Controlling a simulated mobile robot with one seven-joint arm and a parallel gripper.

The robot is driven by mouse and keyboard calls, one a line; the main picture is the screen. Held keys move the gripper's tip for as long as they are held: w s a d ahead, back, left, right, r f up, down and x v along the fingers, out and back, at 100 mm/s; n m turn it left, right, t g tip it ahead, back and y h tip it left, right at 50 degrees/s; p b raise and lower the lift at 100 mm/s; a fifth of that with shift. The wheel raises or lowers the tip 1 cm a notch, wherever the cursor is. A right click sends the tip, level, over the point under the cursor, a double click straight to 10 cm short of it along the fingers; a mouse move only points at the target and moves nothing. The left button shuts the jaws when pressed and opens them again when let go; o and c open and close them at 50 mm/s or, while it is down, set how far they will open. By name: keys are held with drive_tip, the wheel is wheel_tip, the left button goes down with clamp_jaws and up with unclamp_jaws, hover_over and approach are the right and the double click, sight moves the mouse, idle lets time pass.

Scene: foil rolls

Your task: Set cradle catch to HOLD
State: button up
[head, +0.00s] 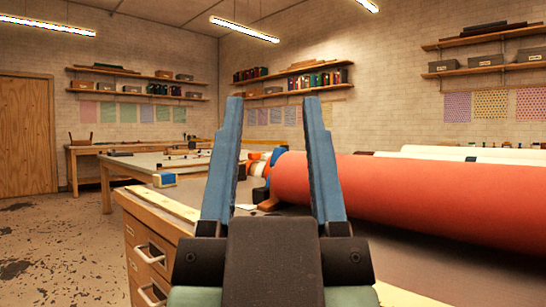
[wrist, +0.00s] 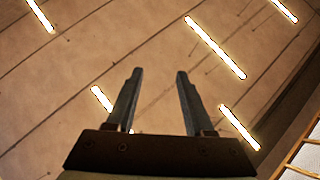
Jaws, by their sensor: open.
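My gripper (head: 274,99) points upward in the middle of the head view, its two blue fingers apart with nothing between them. It also shows open and empty in the wrist view (wrist: 159,72), against the ceiling. A large red roll (head: 420,196) lies on the bench to the right, partly behind the right finger. At its left end are small blue, orange and white parts (head: 259,167) and a brown wooden block (head: 269,204), seen between the fingers. I cannot make out the cradle catch or any HOLD marking.
A drawer cabinet (head: 151,258) stands under the bench at left front. A pale table (head: 150,163) and a wooden bench (head: 85,152) stand farther back. White rolls (head: 470,153) lie behind the red roll. Open floor (head: 50,240) is at the left, before a wooden door (head: 26,135).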

wheel_tip(320, 180, up, 8)
drive_tip(key=p, duration=0.6)
drive_tip(key=shift+f+p, duration=0.1)
drive_tip(key=shift+p, duration=0.3)
drive_tip(key=c, duration=0.7)
wheel_tip(320, 180, up, 38)
drive_tip(key=p, duration=3.8)
drive_tip(key=shift+r, duration=0.25)
clamp_jaws()
drive_tip(key=shift+f, duration=0.1)
